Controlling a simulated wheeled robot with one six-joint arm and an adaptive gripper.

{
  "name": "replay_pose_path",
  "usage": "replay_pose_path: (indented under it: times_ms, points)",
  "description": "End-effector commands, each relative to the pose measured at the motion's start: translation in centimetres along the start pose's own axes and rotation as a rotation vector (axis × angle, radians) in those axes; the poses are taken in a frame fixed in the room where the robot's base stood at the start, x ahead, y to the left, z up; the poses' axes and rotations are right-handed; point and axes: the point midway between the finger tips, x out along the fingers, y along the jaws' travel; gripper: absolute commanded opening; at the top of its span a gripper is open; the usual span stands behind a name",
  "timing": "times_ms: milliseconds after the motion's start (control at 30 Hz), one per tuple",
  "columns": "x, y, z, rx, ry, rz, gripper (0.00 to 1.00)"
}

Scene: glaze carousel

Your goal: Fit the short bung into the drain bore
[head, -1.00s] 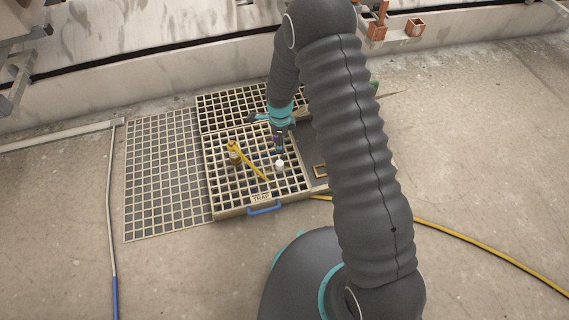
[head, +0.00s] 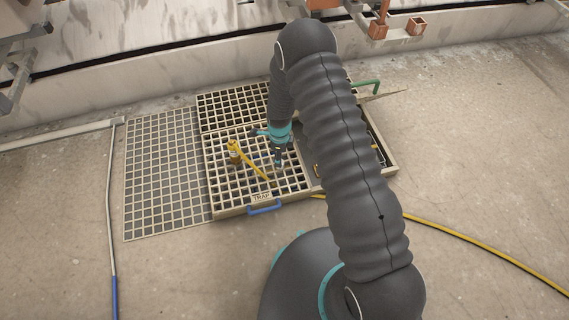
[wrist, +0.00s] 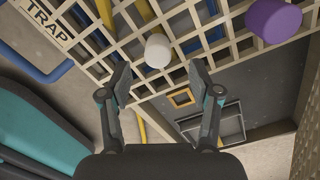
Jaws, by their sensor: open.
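In the wrist view a white cylinder (wrist: 158,50) and a wider purple cylinder (wrist: 272,18) sit on the pale grating (wrist: 185,38). I cannot tell which is the short bung. My gripper (wrist: 160,76) is open and empty. The white cylinder shows beyond and between its fingertips, with no contact visible; the purple one is off to the right. In the head view my gripper (head: 279,162) is low over the grating, and neither cylinder can be made out. A square orange-brown frame (wrist: 181,97) lies on the dark recess floor beside the grating. I cannot tell whether it is the drain bore.
A TRAP sign (head: 262,197) and blue handle (head: 264,209) are at the front edge. A yellow hose (head: 470,238) lies on the floor.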

Motion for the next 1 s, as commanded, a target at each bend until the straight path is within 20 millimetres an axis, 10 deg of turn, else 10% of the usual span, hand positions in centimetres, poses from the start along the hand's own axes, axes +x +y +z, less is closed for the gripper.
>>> replay_pose_path:
  times_ms: [567, 833, 1000]
  points:
    - [4.1, -0.1, 0.0, 0.000, 0.000, 0.000, 0.63]
    - [4.1, -0.1, 0.0, 0.000, 0.000, 0.000, 0.00]
    - [4.1, -0.1, 0.0, 0.000, 0.000, 0.000, 0.00]
